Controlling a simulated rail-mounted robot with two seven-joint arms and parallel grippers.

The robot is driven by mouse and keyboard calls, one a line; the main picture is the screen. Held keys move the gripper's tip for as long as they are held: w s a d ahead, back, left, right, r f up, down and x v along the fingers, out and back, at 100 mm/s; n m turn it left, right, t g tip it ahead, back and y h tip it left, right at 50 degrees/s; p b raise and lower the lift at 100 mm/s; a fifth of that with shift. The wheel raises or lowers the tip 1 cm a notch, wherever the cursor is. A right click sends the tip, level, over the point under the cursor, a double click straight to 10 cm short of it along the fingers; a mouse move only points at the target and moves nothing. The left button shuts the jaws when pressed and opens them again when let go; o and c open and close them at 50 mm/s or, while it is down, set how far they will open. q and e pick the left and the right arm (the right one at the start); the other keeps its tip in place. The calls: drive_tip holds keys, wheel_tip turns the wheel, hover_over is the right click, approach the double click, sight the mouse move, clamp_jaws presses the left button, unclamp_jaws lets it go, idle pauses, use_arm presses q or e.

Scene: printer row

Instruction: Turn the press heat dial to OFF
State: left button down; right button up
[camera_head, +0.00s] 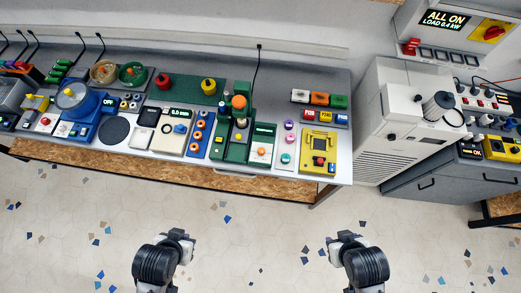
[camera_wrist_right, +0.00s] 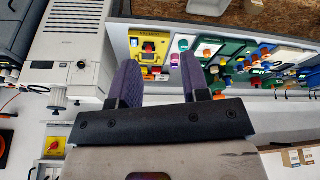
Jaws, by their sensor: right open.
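A green press (camera_head: 236,132) with an orange top stands near the middle of the bench in the head view. On the pale panel at its right is an orange dial (camera_head: 261,151), which looks like the heat dial; its markings are too small to read. The press (camera_wrist_right: 236,48) also shows beyond my fingers in the right wrist view. My right gripper (camera_head: 343,238) hangs over the floor in front of the bench, well apart from the dial. Its two fingers are open and empty in the wrist view. My left gripper (camera_head: 180,238) is also over the floor; its fingers are unclear.
A yellow device (camera_head: 319,151) and a strip of coloured knobs (camera_head: 288,142) stand right of the press. A blue strip with orange rings (camera_head: 199,133) is on its left. A white machine (camera_head: 397,115) stands past the bench's right end. The floor before the bench is clear.

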use_arm(q)
drive_tip(key=shift+s+f, duration=0.1)
drive_tip(key=shift+s, duration=0.2)
use_arm(e)
drive_tip(key=shift+s, duration=0.15)
drive_tip(key=shift+o, duration=0.3)
drive_tip(key=shift+f, duration=0.1)
